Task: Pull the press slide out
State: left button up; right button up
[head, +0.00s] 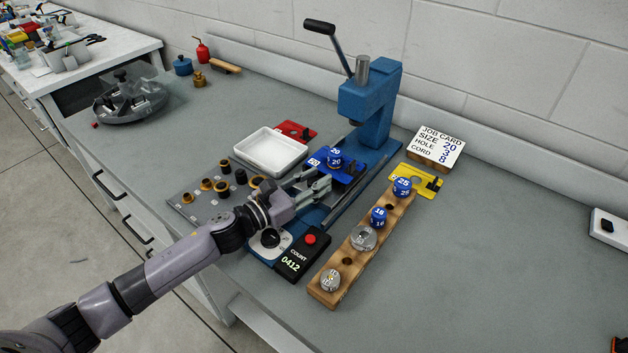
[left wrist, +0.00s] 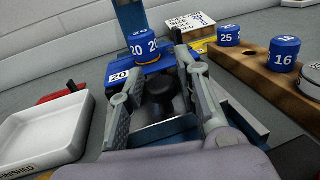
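The blue press (head: 370,105) stands on the bench with its lever up and a long base toward the front. A blue die marked 20 (head: 335,160) stands upright on a blue plate marked 20 (head: 318,163) at the press slide; the die also shows in the left wrist view (left wrist: 143,47). A dark knob (left wrist: 163,90) stands at the slide's near end. My left gripper (head: 325,182) is over the near part of the base. In the left wrist view its open fingers are on either side of the knob; contact is unclear. My right gripper is out of view.
A wooden rack (head: 335,275) with dies stands right of the press, beside the counter box (head: 302,255). A white tray (head: 270,152) and a grey plate with several rings (head: 190,205) lie left. A job card (head: 436,146) stands behind. The right bench is mostly clear.

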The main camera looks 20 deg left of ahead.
pick_arm(q)
jog(key=shift+o, duration=1.2)
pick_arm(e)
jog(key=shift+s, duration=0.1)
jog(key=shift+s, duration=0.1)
pick_arm(q)
jog(key=shift+r, duration=0.2)
notch_tip(320, 180, up, 10)
jog(key=shift+f, duration=0.2)
